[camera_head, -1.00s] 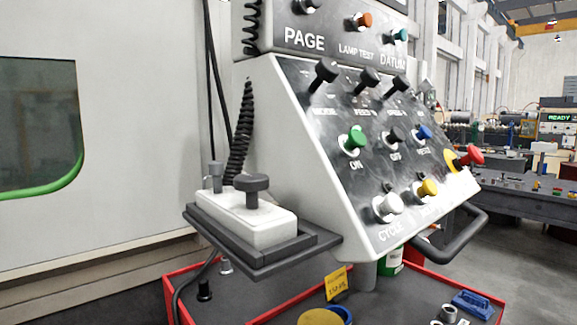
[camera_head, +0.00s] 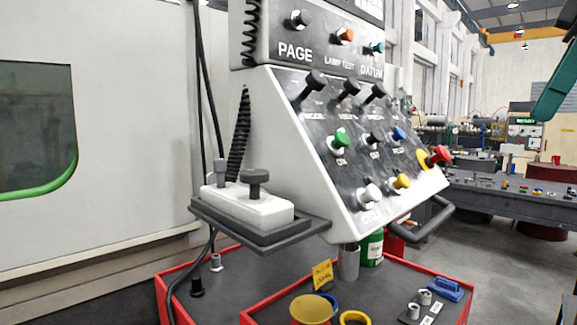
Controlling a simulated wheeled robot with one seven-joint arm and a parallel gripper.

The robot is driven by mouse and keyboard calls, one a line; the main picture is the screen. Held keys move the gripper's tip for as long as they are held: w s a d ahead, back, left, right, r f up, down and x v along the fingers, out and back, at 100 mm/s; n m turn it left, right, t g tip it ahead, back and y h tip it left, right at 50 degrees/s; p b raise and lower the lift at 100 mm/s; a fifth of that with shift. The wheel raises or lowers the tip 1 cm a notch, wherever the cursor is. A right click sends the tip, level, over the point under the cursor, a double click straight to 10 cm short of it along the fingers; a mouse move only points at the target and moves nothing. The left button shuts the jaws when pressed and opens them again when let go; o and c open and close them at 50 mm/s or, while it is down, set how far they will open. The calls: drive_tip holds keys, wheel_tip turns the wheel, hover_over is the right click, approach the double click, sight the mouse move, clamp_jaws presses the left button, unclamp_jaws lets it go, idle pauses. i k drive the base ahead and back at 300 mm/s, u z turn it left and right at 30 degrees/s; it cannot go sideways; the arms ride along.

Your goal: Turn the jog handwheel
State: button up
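A white handheld box (camera_head: 250,212) lies on a dark grey shelf (camera_head: 300,233) at the left side of the slanted control panel (camera_head: 375,150). On its top is a dark round knob on a short stem (camera_head: 254,178), which looks like the jog handwheel. A smaller grey knob (camera_head: 220,170) stands at its far left end. A black coiled cable (camera_head: 239,135) runs up behind the box. The handwheel is unobstructed in this view. My gripper is not in view.
The panel carries several switches and buttons, a red-and-yellow stop knob (camera_head: 438,156) and a dark handle (camera_head: 430,222). Below is a red-rimmed cart (camera_head: 170,300) with small parts. A teal part (camera_head: 556,82) shows at the right edge. A pale machine wall (camera_head: 130,120) stands left.

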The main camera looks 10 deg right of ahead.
sight(255, 178)
drive_tip(key=u, duration=2.55)
drive_tip(key=i, duration=0.8)
drive_tip(key=z, duration=2)
